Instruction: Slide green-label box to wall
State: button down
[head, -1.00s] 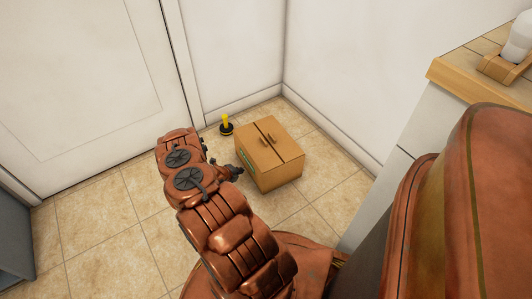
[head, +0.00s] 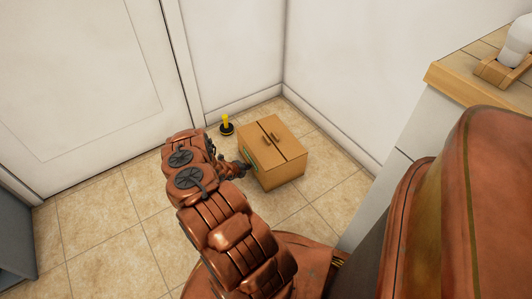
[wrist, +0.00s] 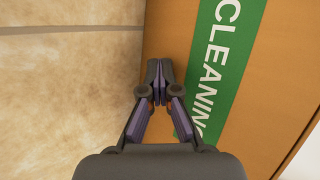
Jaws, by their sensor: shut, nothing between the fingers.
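The green-label box (head: 271,152) is a brown cardboard box with two dark handles on its top, standing on the tiled floor near the wall corner. In the wrist view its side (wrist: 279,90) fills the right part, with a green strip reading "CLEANIN" in white. My gripper (head: 246,170) is at the box's left side in the head view. In the wrist view my gripper (wrist: 160,64) is shut and empty, its fingertips against or very close to the box side. I cannot tell if they touch.
A yellow-handled thing with a black base (head: 227,125) stands on the floor behind the box, near the wall. The right wall (head: 345,80) has a strip of free floor between it and the box. A wooden-topped counter (head: 470,85) is at the right. A door (head: 90,90) is at the left.

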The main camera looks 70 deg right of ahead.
jog(key=shift+s+d, duration=0.3)
jog(key=shift+d, duration=0.15)
jog(key=shift+s+d, duration=0.7)
jog(key=shift+d, duration=0.3)
jog(key=shift+s+d, duration=0.65)
jog(key=shift+d, duration=0.3)
jog(key=shift+s+d, duration=0.1)
jog(key=shift+s+d+b, duration=0.4)
jog(key=shift+s+d, duration=0.25)
jog(key=shift+d, duration=0.35)
jog(key=shift+s+d+b, duration=0.4)
jog(key=shift+s+d, duration=0.25)
jog(key=shift+d, duration=0.35)
jog(key=shift+s+d+b, duration=0.7)
jog(key=shift+d+b, duration=0.1)
jog(key=shift+d, duration=0.25)
jog(key=shift+s+d+b, duration=0.7)
jog(key=shift+d+b, duration=0.05)
jog(key=shift+d, duration=0.25)
